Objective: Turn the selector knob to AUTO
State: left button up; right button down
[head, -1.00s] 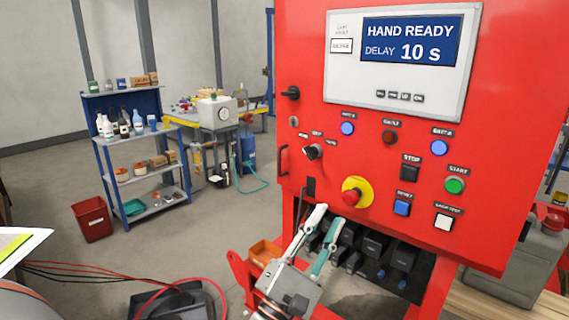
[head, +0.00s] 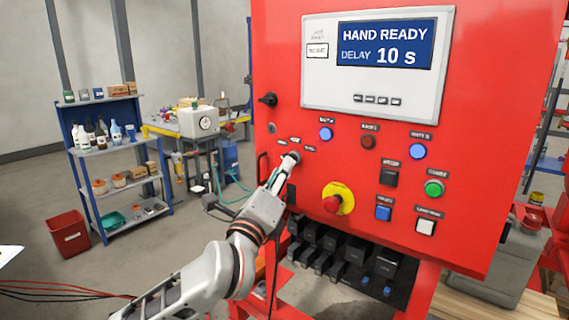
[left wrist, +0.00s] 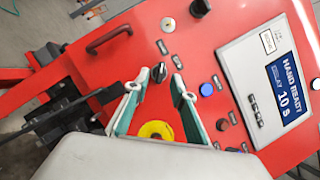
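The selector knob (head: 295,156) is on the left part of the red control panel, below three small position labels too small to read. In the left wrist view the black knob (left wrist: 159,73) shows between my two fingertips. My left gripper (head: 282,171) is at the knob and partly hides it in the head view. In the left wrist view the left gripper (left wrist: 160,82) is open, with a finger on each side of the knob and gaps showing. I cannot tell whether the tips reach past its face. The display (head: 384,44) reads HAND READY, DELAY 10 s. My right gripper is not in view.
A red emergency button on a yellow ring (head: 338,199) sits right of and below the knob. A handle (head: 262,167) is left of it, and a black rotary switch (head: 268,99) above. Lamps and pushbuttons fill the panel's right side. A shelf (head: 112,148) stands further left.

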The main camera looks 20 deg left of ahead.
pick_arm(q)
jog(key=x, duration=0.3)
jog(key=shift+w, duration=0.25)
grip_shut()
